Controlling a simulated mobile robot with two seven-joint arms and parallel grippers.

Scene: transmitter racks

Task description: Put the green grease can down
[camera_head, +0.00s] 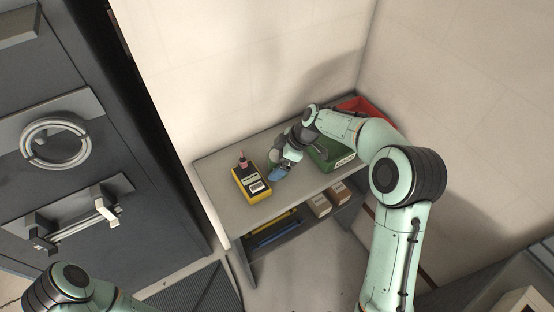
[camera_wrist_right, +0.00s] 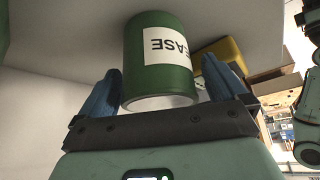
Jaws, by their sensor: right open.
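The green grease can (camera_wrist_right: 158,60) has a white label and stands between the blue fingers of my right gripper (camera_wrist_right: 163,85) in the right wrist view. That view is upside down; the can's base appears to rest on the grey bench top. The fingers are open, with a gap on each side of the can. In the head view the can (camera_head: 274,156) is mostly hidden behind my right gripper (camera_head: 281,172). My left arm shows at the lower left, but its gripper is out of view.
A yellow meter (camera_head: 251,184) lies on the bench (camera_head: 222,163) left of the can. A green box (camera_head: 330,157) and a red bin (camera_head: 362,106) are to the right. Small cartons (camera_head: 320,204) sit on the lower shelf. A dark cabinet (camera_head: 75,130) stands at left.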

